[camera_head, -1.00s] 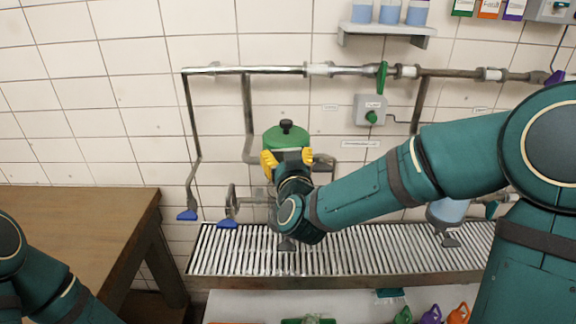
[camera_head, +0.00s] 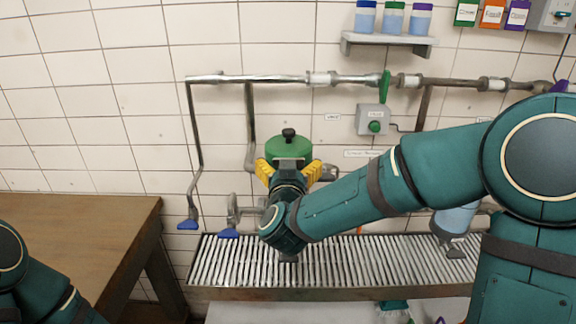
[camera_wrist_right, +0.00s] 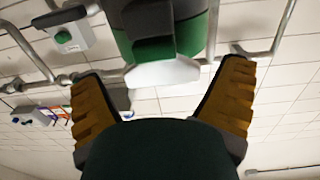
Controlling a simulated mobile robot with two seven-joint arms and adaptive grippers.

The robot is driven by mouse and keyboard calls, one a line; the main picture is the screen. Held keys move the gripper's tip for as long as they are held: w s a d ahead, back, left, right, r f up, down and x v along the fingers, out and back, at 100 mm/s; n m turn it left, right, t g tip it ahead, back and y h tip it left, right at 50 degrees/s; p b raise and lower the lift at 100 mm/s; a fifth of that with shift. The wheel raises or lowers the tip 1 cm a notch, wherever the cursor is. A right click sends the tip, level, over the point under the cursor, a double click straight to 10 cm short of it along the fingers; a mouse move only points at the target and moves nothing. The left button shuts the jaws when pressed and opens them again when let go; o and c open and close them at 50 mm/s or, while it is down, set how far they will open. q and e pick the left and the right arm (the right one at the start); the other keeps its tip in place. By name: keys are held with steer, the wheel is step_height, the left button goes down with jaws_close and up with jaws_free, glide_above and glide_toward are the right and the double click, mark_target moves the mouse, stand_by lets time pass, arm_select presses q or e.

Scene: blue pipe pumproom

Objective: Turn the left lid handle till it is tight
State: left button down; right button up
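A green-lidded vessel (camera_head: 289,152) with a black knob (camera_head: 289,134) on top stands at the wall, in the middle of the head view. My right gripper (camera_head: 289,172) is in front of it, its yellow fingers spread wide. In the right wrist view the gripper (camera_wrist_right: 163,95) is open and empty. The vessel's green and dark body (camera_wrist_right: 160,28) with a pale end piece (camera_wrist_right: 162,73) lies beyond the fingertips, and no contact shows. The vessel's lower part is hidden behind my right arm. My left arm shows at the bottom left, its gripper out of frame.
A slatted metal bench (camera_head: 390,262) runs below the vessel. A wall pipe (camera_head: 265,79) with a green valve lever (camera_head: 385,86) passes above. A grey switch box (camera_head: 372,119) is at the right. A wooden table (camera_head: 75,235) is at the left. A bluish vessel (camera_head: 455,218) hangs at the right.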

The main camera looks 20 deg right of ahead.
steer(key=v, duration=1.2)
steer(key=w+a+f+n+g+y, duration=0.1)
steer(key=a+f+g+y, duration=0.15)
steer(key=f, duration=0.95)
steer(key=w+a+f+n+g+y, duration=0.1)
steer(key=f+g+y, duration=0.3)
steer(key=f, duration=0.7)
steer(key=s+f+g+y, duration=0.2)
steer(key=s+f+g, duration=0.7)
steer(key=s+f, duration=0.5)
step_height(320, 180, down, 5)
steer(key=shift+s+d+r, duration=0.2)
steer(key=shift+s+d, duration=0.1)
steer(key=shift+y, duration=0.25)
